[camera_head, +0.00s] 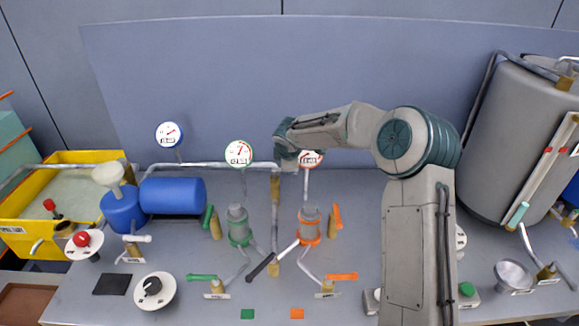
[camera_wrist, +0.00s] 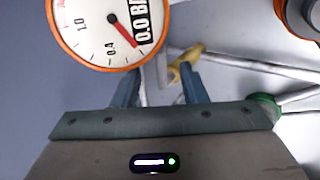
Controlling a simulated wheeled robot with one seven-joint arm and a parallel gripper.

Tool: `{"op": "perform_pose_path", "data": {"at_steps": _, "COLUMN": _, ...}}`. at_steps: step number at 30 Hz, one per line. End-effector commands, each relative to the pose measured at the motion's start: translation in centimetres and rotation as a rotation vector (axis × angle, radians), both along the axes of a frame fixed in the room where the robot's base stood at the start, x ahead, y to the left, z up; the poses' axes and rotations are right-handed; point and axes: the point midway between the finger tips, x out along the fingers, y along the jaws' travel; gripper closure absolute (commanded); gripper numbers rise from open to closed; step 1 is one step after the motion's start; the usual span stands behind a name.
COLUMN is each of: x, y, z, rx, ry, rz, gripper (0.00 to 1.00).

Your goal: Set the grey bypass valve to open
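A brass fitting (camera_head: 275,188) sits on the vertical pipe between the green-marked and orange-marked lines, likely the bypass valve; I cannot make out a grey handle or its setting. A brass fitting also shows in the wrist view (camera_wrist: 187,62), just beyond my right fingertip. My gripper (camera_wrist: 158,85) has its fingers apart with nothing held between them. In the head view my gripper (camera_head: 284,148) is above the middle pipe, beside the orange-rimmed gauge (camera_head: 313,158), partly hiding it. That gauge (camera_wrist: 108,28) fills the upper left of the wrist view.
A lever with a dark grip (camera_head: 262,265) lies across the lower middle pipe. Green (camera_head: 202,277) and orange (camera_head: 342,276) handles flank it. Green (camera_head: 239,225) and orange-ringed (camera_head: 309,225) grey units stand close by. A large grey tank (camera_head: 515,135) stands at the right.

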Motion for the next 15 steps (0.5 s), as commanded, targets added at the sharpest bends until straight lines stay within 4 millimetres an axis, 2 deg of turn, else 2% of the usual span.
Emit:
{"op": "perform_pose_path", "data": {"at_steps": 6, "x": 1.7, "y": 0.1, "z": -2.5, "rx": 0.002, "ry": 0.001, "rz": 0.001, "gripper": 0.61}}
{"op": "perform_pose_path", "data": {"at_steps": 15, "x": 2.6, "y": 0.0, "z": -3.9, "rx": 0.001, "ry": 0.000, "rz": 0.001, "gripper": 0.61}}
